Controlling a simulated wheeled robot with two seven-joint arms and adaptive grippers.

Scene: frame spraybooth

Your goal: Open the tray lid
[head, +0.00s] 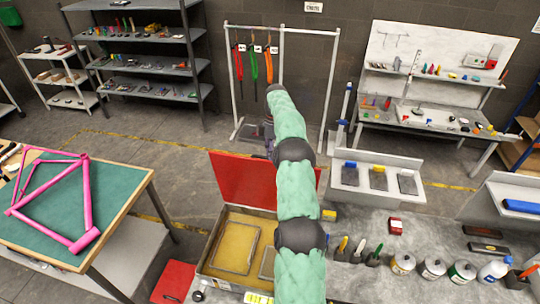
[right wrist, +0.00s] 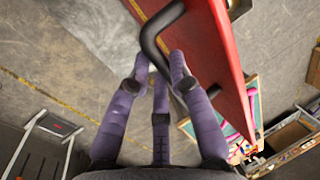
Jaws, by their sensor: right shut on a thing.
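The tray (head: 203,262) is a shallow box with a yellowish inside, and a thin rectangular frame shows in it. Its red lid (head: 236,180) stands raised at the tray's back edge, so the inside is exposed. My right arm, in a green sleeve, crosses in front of the lid and hides part of it and of the tray. My right gripper (head: 262,134) is beyond the lid's top. In the right wrist view, its purple fingers (right wrist: 160,72) are closed around the dark bar handle (right wrist: 152,38) on the red lid (right wrist: 218,55). My left gripper is not in view.
A green-topped table (head: 120,205) with a pink bike frame (head: 85,190) stands at left. Right of the tray, the grey bench holds several cans (head: 433,268), brushes and a red box (head: 395,226). A hanging rack (head: 283,28) stands behind.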

